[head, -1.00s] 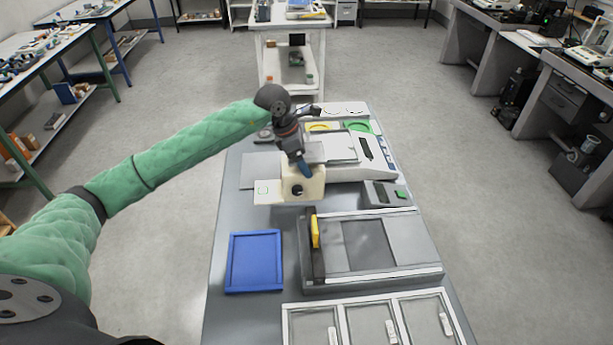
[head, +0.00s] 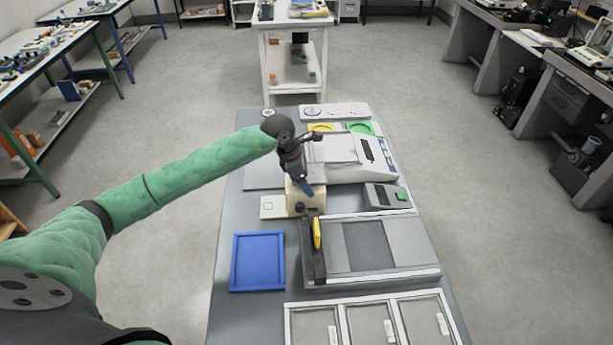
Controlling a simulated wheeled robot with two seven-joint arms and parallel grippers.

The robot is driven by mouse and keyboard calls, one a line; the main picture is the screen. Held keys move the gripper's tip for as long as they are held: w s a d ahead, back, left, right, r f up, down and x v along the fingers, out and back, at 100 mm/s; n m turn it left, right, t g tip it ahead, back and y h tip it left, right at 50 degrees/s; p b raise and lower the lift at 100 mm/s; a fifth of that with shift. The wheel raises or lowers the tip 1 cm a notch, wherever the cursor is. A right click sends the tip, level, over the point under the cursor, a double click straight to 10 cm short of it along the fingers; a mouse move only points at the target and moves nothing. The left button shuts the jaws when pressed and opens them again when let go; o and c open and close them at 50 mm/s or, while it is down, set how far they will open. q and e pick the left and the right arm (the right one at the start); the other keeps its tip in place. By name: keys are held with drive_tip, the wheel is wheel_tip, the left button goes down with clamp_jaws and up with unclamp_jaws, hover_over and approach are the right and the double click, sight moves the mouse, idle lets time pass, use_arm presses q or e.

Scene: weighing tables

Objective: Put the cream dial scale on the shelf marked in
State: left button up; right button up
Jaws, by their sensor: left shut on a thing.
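The cream dial scale (head: 312,203) is a small cream block with a dark round spot on its near face. It is over the middle of the grey table (head: 228,225), just behind the black-edged paper trimmer. I cannot tell whether the scale touches the table. No shelf mark is readable. My right gripper is not in view.
A trimmer with a yellow handle (head: 317,233) stands close in front. A blue tray (head: 236,265), a dark grey scale (head: 387,199) and a large white scale (head: 378,172) are around it. A white shelved cart (head: 295,88) stands beyond the table. Floor left is clear.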

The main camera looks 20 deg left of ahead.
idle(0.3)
use_arm(q)
drive_tip(key=o, duration=1.9)
drive_tip(key=shift+o, duration=0.2)
drive_tip(key=shift+r, duration=0.1)
